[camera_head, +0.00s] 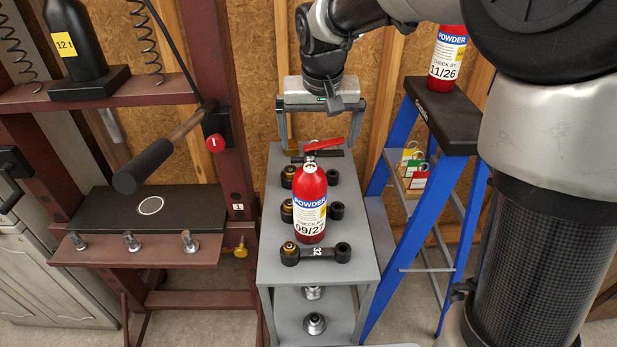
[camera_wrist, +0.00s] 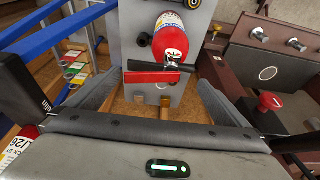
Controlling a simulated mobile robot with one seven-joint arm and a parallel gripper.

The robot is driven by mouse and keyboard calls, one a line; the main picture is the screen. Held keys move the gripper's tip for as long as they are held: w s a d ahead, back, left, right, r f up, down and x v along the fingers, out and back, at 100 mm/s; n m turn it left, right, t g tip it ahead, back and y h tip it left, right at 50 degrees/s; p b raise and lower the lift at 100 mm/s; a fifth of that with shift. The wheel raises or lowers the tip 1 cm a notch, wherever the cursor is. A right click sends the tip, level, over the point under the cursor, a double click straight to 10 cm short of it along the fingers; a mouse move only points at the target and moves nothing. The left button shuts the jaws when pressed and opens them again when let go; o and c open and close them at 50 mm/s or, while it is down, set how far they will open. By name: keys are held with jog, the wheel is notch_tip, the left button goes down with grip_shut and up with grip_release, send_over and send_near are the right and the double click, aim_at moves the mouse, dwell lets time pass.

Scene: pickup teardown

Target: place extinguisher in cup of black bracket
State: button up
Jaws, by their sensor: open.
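A red extinguisher (camera_head: 311,203) with a POWDER and CHECK BY label stands upright on top of the grey cart. Its red lever and black handle point right in the head view. I cannot identify a black bracket with a cup for certain.
Black links (camera_head: 317,253) with round ends lie on the grey cart (camera_head: 364,264) around the extinguisher. A second extinguisher (camera_head: 448,58) stands on the blue ladder (camera_head: 444,123) at right. A dark red press (camera_head: 180,297) with a black bottle jack (camera_head: 75,40) is at left.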

aim_at(317, 157)
jog(key=shift+s+x, duration=0.15)
jog(key=shift+x, duration=1.55)
jog(key=shift+s+x, duration=0.1)
jog(key=shift+x, duration=1.6)
jog(key=c, duration=1.6)
jog(key=shift+w+a+r, duration=0.1)
jog(key=shift+w, duration=0.05)
jog(key=shift+c, duration=1.3)
jog(key=shift+r, duration=0.15)
